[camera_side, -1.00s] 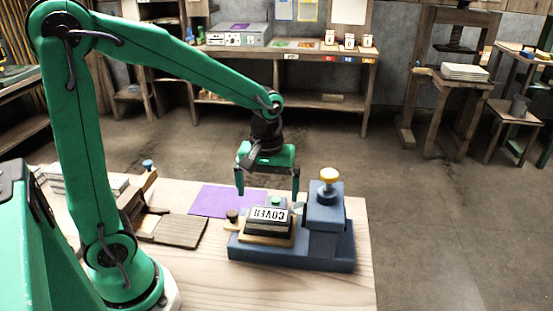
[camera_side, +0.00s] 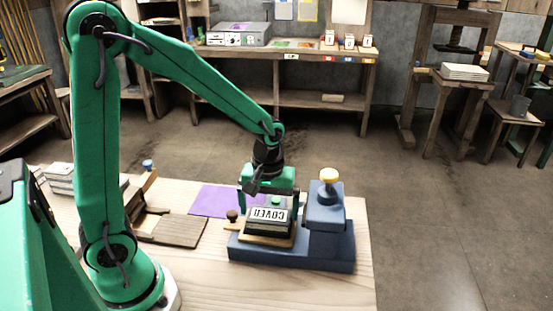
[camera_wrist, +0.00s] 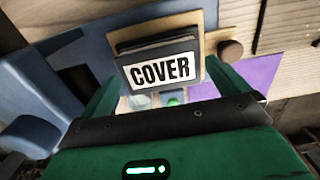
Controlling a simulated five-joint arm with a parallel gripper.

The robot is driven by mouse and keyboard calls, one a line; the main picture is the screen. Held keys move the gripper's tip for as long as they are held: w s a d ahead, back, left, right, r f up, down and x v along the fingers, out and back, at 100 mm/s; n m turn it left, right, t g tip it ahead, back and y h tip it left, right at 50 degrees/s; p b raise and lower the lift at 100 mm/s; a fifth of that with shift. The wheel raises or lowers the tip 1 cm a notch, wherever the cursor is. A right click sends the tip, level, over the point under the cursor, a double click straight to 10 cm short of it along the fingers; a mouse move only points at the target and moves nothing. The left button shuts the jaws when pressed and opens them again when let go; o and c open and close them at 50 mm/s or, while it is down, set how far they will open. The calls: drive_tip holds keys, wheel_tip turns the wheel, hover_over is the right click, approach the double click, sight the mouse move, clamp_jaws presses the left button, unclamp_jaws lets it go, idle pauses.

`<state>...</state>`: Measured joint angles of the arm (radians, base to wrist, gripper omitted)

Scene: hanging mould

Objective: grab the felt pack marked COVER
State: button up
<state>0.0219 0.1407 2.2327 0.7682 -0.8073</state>
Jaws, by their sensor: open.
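The felt pack marked COVER (camera_side: 267,216) is a dark block with a white label, sitting on a tan board (camera_side: 268,241) on the blue stand. It also shows in the wrist view (camera_wrist: 161,68), label facing the camera, between my fingers' lines. My gripper (camera_side: 268,205) is open, pointing down just above and behind the pack, one finger toward each side. In the wrist view its two green fingers (camera_wrist: 160,92) are spread either side of the pack's lower edge. Whether a finger touches the pack cannot be told.
A dark knob (camera_side: 232,215) stands at the pack's left. A purple sheet (camera_side: 212,201) lies behind on the wooden table. The table's front is clear.

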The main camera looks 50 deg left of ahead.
drive_tip(key=shift+f, duration=1.1)
drive_tip(key=c, duration=0.8)
drive_tip(key=shift+o, duration=0.2)
drive_tip(key=shift+r, duration=0.2)
drive_tip(key=shift+r, duration=0.85)
wheel_tip(320, 180, up, 2)
drive_tip(key=shift+r, duration=0.15)
drive_tip(key=s+d+r, duration=0.6)
drive_tip(key=d, duration=0.4)
drive_tip(key=shift+s+r, duration=0.15)
drive_tip(key=shift+r, duration=0.2)
